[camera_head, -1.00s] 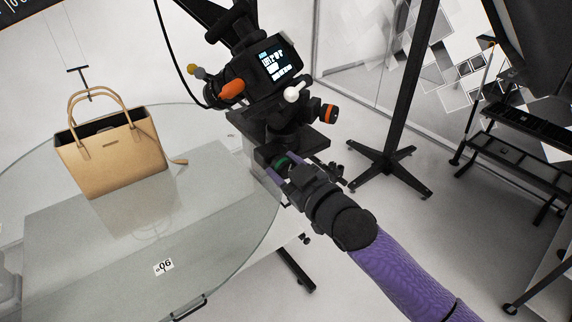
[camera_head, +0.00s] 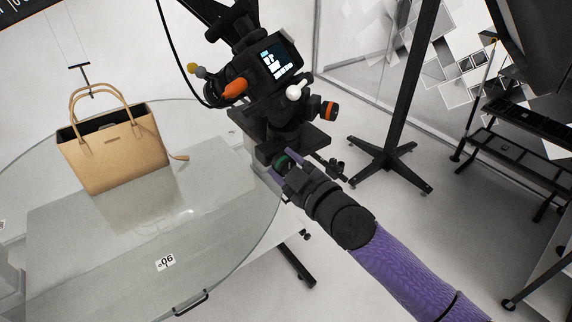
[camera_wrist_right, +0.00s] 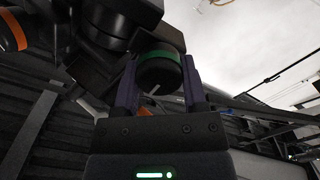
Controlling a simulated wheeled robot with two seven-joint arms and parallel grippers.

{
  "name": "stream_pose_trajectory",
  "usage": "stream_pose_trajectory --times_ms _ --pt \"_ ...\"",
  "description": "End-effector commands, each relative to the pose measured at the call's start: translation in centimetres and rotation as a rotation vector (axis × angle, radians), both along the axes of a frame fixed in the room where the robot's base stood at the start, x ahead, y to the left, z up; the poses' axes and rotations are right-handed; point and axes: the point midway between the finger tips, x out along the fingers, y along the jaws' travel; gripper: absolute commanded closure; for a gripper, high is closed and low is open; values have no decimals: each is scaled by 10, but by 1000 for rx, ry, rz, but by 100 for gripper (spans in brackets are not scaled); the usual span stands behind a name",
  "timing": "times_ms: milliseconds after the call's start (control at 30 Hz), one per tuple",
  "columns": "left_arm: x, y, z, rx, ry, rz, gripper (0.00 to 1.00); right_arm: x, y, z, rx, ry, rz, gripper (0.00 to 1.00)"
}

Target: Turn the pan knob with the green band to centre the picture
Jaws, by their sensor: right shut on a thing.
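The pan knob with the green band (camera_head: 281,162) sits low on the camera head. In the right wrist view the dark knob (camera_wrist_right: 160,75) has the green band around it and a pale mark on its face. My right gripper (camera_head: 283,170) is shut on the knob, with one purple finger on each side. The camera's small screen (camera_head: 278,60) is lit with white and blue shapes, too small to make out. My left gripper is not in view.
A tan handbag (camera_head: 112,150) hangs by thin lines over the glass turntable (camera_head: 225,250). An orange-banded knob (camera_head: 328,110), a white-tipped lever (camera_head: 297,91) and an orange handle (camera_head: 235,88) are close above my right gripper. A black stand (camera_head: 390,165) stands to the right.

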Motion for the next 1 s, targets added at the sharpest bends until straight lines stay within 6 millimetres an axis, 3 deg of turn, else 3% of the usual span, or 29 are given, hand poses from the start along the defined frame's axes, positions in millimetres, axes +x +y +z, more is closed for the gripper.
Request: stream_pose_trajectory --times_ms 133,167,300,333,667,1000 --pt "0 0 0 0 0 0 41 0 0 0 1 -1 0 100" --pt "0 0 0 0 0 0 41 0 0 0 1 -1 0 44" --pt "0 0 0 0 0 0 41 0 0 0 1 1 0 14" --pt "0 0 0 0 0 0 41 0 0 0 1 1 0 10" --pt "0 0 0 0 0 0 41 -4 -4 -1 1 2 -1 10" --pt "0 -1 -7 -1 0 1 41 -64 -47 -2 -2 2 0 10"
